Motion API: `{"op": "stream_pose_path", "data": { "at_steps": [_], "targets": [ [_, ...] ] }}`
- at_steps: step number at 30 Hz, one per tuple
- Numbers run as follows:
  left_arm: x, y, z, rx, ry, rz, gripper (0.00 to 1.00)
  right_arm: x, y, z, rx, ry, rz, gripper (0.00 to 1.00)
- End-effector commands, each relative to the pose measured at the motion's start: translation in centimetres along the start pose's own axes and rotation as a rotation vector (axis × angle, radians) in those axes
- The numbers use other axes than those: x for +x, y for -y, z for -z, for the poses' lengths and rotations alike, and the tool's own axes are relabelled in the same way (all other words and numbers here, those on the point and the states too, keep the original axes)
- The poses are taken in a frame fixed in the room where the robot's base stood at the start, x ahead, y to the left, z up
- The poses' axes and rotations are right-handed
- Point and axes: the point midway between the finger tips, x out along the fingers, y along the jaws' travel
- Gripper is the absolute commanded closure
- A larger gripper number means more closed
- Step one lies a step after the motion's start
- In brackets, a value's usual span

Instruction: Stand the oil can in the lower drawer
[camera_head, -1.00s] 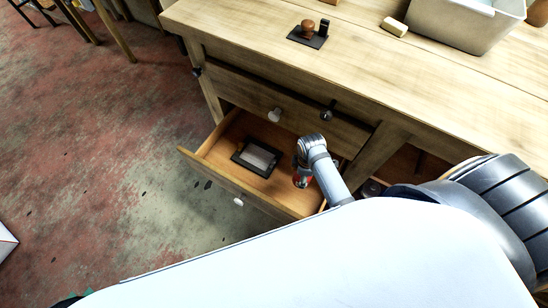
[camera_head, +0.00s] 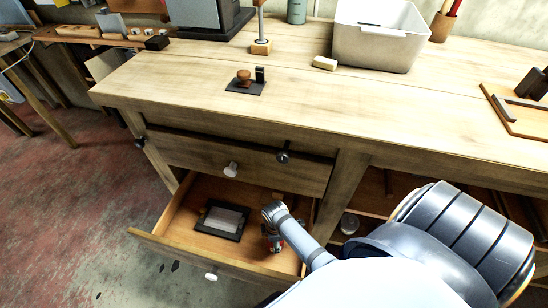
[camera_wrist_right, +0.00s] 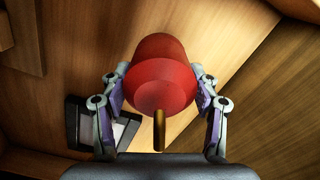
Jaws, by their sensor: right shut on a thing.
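The lower drawer (camera_head: 165,243) is pulled open under the workbench. The red oil can (camera_wrist_right: 164,72) fills the middle of the right wrist view, its brass-coloured spout pointing toward the camera. My right gripper (camera_wrist_right: 160,88) is shut on it, one finger on each side. In the head view my right gripper (camera_head: 274,240) is down inside the drawer at its right part, and only a bit of red of the can shows there. The can's base is hidden, so I cannot tell whether it touches the drawer floor. My left gripper is not in view.
A dark framed tray (camera_head: 222,219) lies in the drawer, left of the can. The closed upper drawer (camera_head: 237,166) is above. On the bench top stand a stamp set (camera_head: 246,82), a pale block (camera_head: 325,63) and a white bin (camera_head: 380,38).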

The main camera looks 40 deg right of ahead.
Motion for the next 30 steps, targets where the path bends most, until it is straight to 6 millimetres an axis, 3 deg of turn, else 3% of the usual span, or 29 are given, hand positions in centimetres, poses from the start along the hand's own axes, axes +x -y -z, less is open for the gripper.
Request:
{"op": "stream_pose_path", "data": {
  "at_steps": [3,14,15,19,30],
  "targets": [
    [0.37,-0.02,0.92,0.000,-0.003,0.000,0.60,1.62,-0.11,0.06,0.000,-0.001,-0.002,0.73],
    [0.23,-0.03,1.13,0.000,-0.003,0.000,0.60,1.92,-0.06,0.03,0.000,-0.001,-0.001,0.73],
    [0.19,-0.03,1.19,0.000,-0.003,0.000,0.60,1.94,-0.05,0.03,0.000,0.000,-0.001,0.35],
    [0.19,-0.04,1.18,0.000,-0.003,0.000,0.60,1.91,-0.04,0.03,0.000,0.000,-0.001,0.18],
    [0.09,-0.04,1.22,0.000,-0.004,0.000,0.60,1.62,-0.07,0.04,0.000,-0.001,-0.002,0.15]
  ]
}}
